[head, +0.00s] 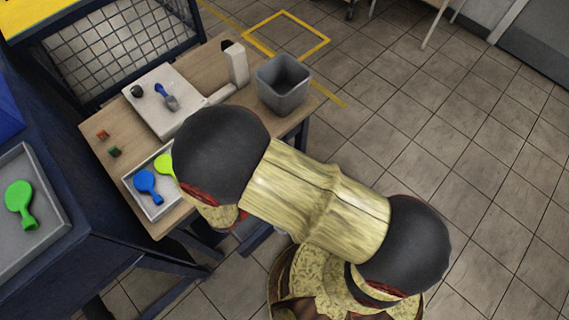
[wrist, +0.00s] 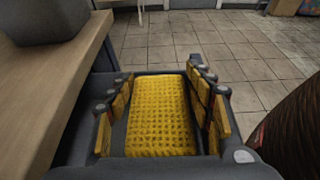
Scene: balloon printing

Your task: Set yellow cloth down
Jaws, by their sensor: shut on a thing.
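The yellow cloth (wrist: 160,112) is a textured, block-shaped pad in the wrist view. It sits between the fingers of my gripper (wrist: 162,110), which are shut on it. The fingers have yellow pads and grey tips on either side of the cloth. My gripper is beside the edge of the wooden table (wrist: 50,85), over the floor side. In the head view my arm hides the gripper and the cloth.
The tiled floor at right is clear.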

